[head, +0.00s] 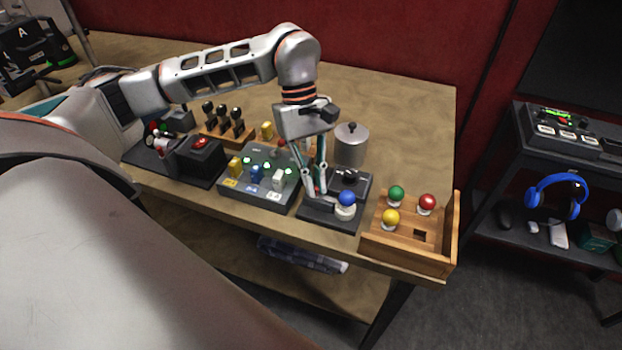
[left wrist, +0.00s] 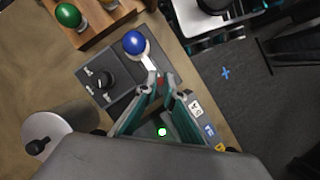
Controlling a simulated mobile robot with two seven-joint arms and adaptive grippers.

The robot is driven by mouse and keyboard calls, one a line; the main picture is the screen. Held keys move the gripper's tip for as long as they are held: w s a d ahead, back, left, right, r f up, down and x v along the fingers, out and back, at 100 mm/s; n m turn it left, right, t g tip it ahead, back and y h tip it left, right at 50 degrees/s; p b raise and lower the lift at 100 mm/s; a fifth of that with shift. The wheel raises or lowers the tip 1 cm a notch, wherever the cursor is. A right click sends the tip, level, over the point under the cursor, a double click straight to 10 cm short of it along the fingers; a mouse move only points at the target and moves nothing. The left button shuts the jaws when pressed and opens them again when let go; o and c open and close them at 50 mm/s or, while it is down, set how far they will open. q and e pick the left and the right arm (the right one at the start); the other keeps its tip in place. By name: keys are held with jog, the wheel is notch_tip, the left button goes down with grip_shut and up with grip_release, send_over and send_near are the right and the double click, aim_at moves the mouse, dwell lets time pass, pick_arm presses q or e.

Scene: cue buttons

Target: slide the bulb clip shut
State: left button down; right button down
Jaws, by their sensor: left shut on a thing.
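The blue bulb (head: 347,198) sits upright in a white socket on a dark base plate (head: 330,217); it also shows in the left wrist view (left wrist: 134,42). The bulb clip (left wrist: 149,63) is a pale bar reaching from the socket toward my fingers, with a bit of red by its end. My left gripper (head: 315,193) points down over the left part of this plate. In the left wrist view its fingertips (left wrist: 160,80) close around the clip's red end, which they partly hide. My right gripper is not in view.
A black knob (left wrist: 105,80) stands on the same plate. A wooden tray (head: 405,252) with green, red and yellow bulbs is to the right. A grey switch panel (head: 250,198) is close on the left, and a metal canister (head: 351,146) stands behind.

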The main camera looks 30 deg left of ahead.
pick_arm(q)
jog(key=shift+w+d, duration=0.15)
jog(key=shift+d, duration=0.5)
jog(key=c, duration=2.2)
grip_release()
jog(key=shift+d, duration=0.1)
jog(key=shift+o, duration=0.2)
jog(key=v, duration=1.2)
jog(key=shift+w, duration=0.1)
